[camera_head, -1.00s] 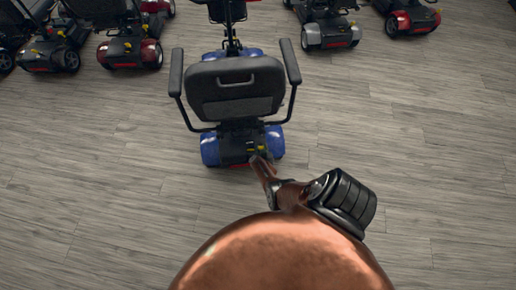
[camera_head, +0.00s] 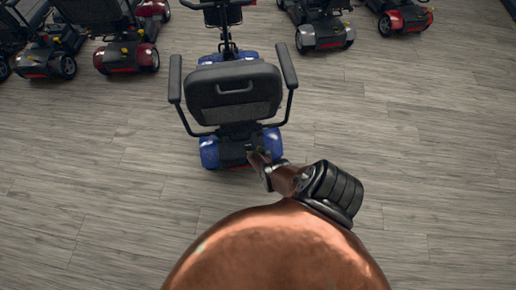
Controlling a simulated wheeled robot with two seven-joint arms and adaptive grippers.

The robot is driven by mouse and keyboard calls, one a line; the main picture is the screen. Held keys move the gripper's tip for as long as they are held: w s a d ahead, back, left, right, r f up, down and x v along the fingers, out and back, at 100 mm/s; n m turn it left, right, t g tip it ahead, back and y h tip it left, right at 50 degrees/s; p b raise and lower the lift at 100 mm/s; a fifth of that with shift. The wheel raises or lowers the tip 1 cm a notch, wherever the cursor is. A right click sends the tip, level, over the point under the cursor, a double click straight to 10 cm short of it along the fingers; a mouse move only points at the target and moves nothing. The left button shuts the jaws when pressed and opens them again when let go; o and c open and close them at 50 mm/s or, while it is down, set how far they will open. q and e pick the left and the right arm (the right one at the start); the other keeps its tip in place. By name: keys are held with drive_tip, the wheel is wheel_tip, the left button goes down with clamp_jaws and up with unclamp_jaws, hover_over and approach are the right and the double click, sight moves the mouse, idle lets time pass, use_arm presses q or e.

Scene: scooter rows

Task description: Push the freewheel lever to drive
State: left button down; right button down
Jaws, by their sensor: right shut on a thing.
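A blue and black scooter (camera_head: 235,95) stands upright in the middle of the floor, its rear towards me. The freewheel lever is at the rear, between the blue rear wheel covers. It is too small and too covered by my right gripper to make out its position. My right gripper (camera_head: 255,157) reaches in from the lower right. Its fingertips are at the right half of the scooter's rear cover and are shut on the lever there. My left gripper is not in view.
Red and black scooters (camera_head: 132,50) stand in a row at the upper left. A grey scooter (camera_head: 325,35) and another red one (camera_head: 405,20) stand at the upper right. The wood-plank floor (camera_head: 430,160) is clear on both sides of the blue scooter.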

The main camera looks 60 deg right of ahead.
drive_tip(key=shift+d, duration=0.2)
drive_tip(key=c, duration=1.8)
unclamp_jaws()
drive_tip(key=shift+o, duration=1)
drive_tip(key=shift+a, duration=0.1)
drive_tip(key=shift+a+f, duration=0.1)
use_arm(q)
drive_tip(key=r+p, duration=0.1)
drive_tip(key=p, duration=0.1)
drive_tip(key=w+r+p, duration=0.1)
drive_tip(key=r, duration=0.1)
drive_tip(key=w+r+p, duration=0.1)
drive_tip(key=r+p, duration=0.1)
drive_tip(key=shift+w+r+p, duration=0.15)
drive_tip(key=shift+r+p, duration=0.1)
drive_tip(key=shift+p, duration=0.05)
use_arm(e)
drive_tip(key=s+a+f+n+g+y, duration=0.2)
drive_tip(key=s+a, duration=0.7)
drive_tip(key=s, duration=0.6)
drive_tip(key=s+a+f+n+g+y, duration=0.2)
drive_tip(key=s+a+f+n, duration=0.2)
drive_tip(key=s+a, duration=0.5)
drive_tip(key=s+a+f+n+g+y, duration=0.2)
drive_tip(key=s+a, duration=0.7)
drive_tip(key=s, duration=1.3)
drive_tip(key=f+n, duration=0.1)
drive_tip(key=n, duration=0.1)
drive_tip(key=shift+s+n+y, duration=0.3)
drive_tip(key=shift+s+y, duration=0.1)
